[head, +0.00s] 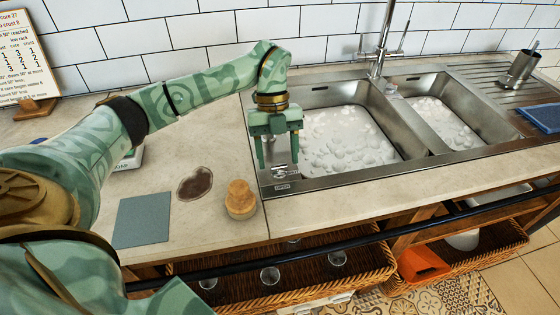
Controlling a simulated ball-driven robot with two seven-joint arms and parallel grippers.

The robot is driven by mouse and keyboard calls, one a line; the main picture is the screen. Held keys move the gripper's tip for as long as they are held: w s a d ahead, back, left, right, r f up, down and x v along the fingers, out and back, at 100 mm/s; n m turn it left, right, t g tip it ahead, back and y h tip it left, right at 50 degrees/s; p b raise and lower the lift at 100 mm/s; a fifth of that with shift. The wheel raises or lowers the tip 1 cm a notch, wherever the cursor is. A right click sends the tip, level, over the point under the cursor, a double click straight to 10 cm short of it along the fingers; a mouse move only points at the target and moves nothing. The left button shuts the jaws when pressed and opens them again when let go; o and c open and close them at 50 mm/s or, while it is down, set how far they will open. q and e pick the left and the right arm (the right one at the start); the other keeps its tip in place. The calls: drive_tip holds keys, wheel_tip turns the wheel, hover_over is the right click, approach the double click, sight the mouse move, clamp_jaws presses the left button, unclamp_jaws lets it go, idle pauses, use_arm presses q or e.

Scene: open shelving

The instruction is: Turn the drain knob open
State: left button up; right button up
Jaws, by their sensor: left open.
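The drain knob (283,171) is a small metal knob on the front left corner of the steel sink rim (345,178). A small label plate (281,187) lies just in front of it; its word looks like "OPEN", though it is small. My left gripper (278,160) points down over this corner, with its two fingers apart and nothing between them. The knob shows just below and between the fingertips; I cannot tell whether they touch it. The left basin (350,140) and right basin (445,122) both hold foamy water. My right gripper is not in view.
A wooden-topped brush (240,198), a brown stain (195,184) and a grey-blue cloth (142,220) are on the counter left of the sink. The faucet (380,45) stands behind the basins. A dark rail (420,220) runs along the counter front above wicker baskets (350,285).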

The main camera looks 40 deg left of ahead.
use_arm(q)
drive_tip(key=shift+s+d+f, duration=0.15)
drive_tip(key=shift+d+f, duration=0.05)
drive_tip(key=shift+f, duration=0.4)
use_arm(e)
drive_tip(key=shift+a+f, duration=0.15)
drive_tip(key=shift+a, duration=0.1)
use_arm(q)
drive_tip(key=c, duration=1)
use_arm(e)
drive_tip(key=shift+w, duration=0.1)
